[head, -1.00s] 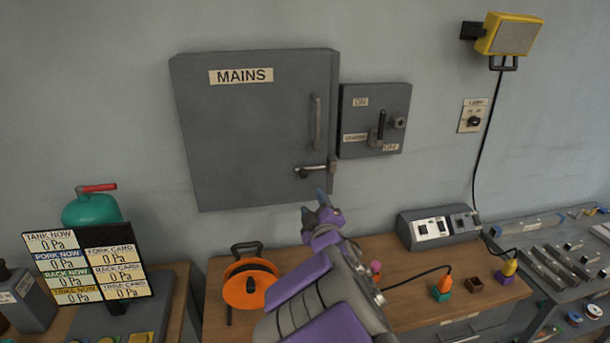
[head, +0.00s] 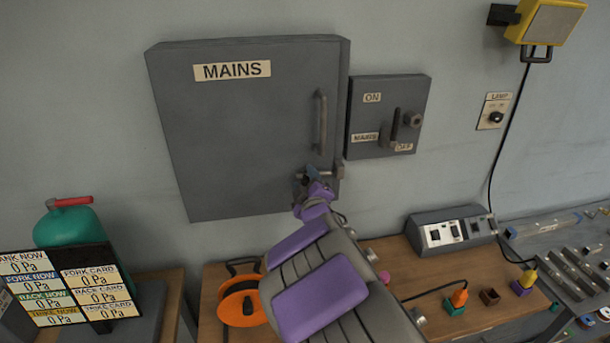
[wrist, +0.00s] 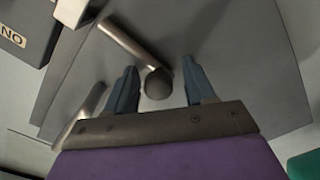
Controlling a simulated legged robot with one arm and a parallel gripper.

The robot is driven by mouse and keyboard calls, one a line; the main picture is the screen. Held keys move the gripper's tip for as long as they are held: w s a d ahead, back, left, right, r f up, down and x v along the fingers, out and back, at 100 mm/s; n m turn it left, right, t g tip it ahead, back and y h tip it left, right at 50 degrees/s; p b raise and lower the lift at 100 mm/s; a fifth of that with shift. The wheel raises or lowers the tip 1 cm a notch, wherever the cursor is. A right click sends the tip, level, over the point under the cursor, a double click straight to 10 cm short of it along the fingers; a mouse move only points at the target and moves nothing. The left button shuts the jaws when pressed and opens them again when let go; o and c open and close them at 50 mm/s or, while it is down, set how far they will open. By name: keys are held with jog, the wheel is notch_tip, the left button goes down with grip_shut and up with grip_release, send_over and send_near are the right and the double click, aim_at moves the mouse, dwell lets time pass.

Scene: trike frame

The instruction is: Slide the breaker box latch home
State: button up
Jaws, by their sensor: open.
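The grey breaker box (head: 245,140), labelled MAINS, hangs on the wall with its door closed. Its metal latch (head: 328,174) is at the lower right of the door, below the vertical handle (head: 320,120). My gripper (head: 313,180) is at the latch's left end and hides part of it. In the wrist view my gripper (wrist: 160,80) is open, with its two blue fingers on either side of the latch's dark rounded knob (wrist: 158,84). The latch's bar (wrist: 125,43) runs from the knob toward the upper left. I cannot tell whether a finger touches the knob.
A switch box (head: 388,115) with a lever sits right of the breaker box. Below is a wooden bench (head: 400,270) with an orange cable reel (head: 238,305) and a grey switch console (head: 450,229). A pressure display (head: 70,290) stands at left. The wall around the latch is clear.

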jog(key=shift+r, duration=0.1)
grip_shut()
dwell(0.5)
